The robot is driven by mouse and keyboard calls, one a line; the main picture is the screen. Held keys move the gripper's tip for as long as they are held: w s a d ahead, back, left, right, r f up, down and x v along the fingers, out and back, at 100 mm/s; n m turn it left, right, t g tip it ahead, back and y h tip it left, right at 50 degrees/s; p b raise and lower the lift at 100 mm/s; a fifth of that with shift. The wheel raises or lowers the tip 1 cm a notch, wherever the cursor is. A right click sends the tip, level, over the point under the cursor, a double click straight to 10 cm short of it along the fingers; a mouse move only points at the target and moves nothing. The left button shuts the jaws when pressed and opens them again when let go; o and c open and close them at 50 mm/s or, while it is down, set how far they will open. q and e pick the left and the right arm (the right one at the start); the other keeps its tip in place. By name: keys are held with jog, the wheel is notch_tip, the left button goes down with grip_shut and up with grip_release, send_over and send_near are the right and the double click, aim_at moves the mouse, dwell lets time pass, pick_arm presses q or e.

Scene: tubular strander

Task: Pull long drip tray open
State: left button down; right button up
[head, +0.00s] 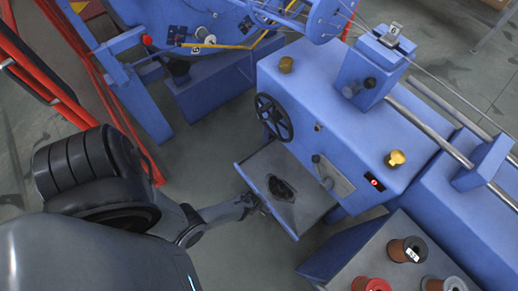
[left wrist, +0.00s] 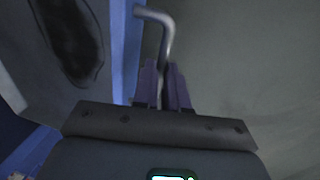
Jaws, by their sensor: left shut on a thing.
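The long drip tray (head: 308,203) sticks out of the lower front of the blue machine, with a grey floor and blue rim. A dark stain lies in it. In the left wrist view its blue edge (left wrist: 127,50) and stained floor are at left. A bent grey metal handle (left wrist: 160,17) stands off that edge. My left gripper (head: 256,203) is at the tray's front edge, its arm coming in from the left. In the left wrist view its purple fingers (left wrist: 165,82) are shut on the handle. My right gripper is not in view.
A black handwheel (head: 273,117) and a small lever (head: 321,172) are on the machine face by the tray. A bench with several spools (head: 407,250) stands at lower right. Red rails (head: 45,75) are at far left. Grey floor (head: 205,150) lies open left of the tray.

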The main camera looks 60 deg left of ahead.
pick_arm(q)
jog(key=c, duration=1.2)
grip_release()
jog(key=shift+d, duration=0.1)
jog(key=shift+o, duration=0.2)
notch_tip(320, 180, up, 10)
jog(key=s+p, duration=0.2)
jog(key=p, duration=0.5)
jog(key=shift+d+r, duration=0.2)
jog(key=shift+r, duration=0.05)
jog(key=shift+s, duration=0.1)
